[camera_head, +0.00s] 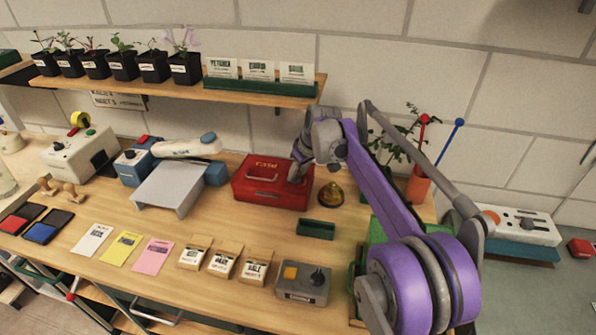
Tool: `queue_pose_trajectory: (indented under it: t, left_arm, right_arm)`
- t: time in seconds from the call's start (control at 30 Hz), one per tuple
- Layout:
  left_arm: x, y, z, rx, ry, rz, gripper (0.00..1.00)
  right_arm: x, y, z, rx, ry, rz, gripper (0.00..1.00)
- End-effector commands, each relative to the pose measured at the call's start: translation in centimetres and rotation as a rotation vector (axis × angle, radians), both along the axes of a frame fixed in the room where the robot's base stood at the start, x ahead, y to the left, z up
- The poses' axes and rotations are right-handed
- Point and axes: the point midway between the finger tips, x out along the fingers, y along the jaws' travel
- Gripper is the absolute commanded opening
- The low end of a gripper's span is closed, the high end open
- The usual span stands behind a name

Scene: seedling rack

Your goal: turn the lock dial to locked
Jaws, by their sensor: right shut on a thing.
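A red cash box (262,203) with a light label and a handle on its lid stands at the back middle of the bench. My right gripper (294,176) reaches down from the right to the right part of this box. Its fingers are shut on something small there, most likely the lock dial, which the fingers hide. I cannot tell which way the dial points. The box lid looks closed. My left gripper is not in view.
A brass bell (331,194) stands just right of the box, and a dark green tray (315,230) lies in front. A shelf (170,93) with potted seedlings hangs behind.

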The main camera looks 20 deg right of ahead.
Motion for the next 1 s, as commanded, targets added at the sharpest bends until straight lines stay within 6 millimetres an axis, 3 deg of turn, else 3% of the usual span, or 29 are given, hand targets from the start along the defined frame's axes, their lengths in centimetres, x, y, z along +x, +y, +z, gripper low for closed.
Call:
queue_pose_trajectory:
  t: [0.17,0.2,0.33,0.67,0.77,1.0]
  left_arm:
    - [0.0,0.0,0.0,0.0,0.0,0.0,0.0]
    - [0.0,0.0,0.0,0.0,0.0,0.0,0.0]
    - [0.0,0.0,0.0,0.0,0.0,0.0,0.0]
    - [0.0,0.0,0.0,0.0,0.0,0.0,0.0]
    - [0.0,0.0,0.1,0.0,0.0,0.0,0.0]
    - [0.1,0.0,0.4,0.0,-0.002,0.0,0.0]
  right_arm:
    - [0.0,0.0,0.0,0.0,0.001,-0.001,0.0]
    - [0.0,0.0,0.0,0.0,0.001,-0.001,0.49]
    - [0.0,0.0,0.0,-0.001,0.001,-0.001,0.72]
    - [-0.1,0.0,0.2,0.0,0.0,-0.002,0.72]
    - [-0.5,-0.2,1.2,0.0,0.0,-0.002,0.72]
    - [-2.2,-0.6,5.6,0.0,0.0,-0.003,0.72]
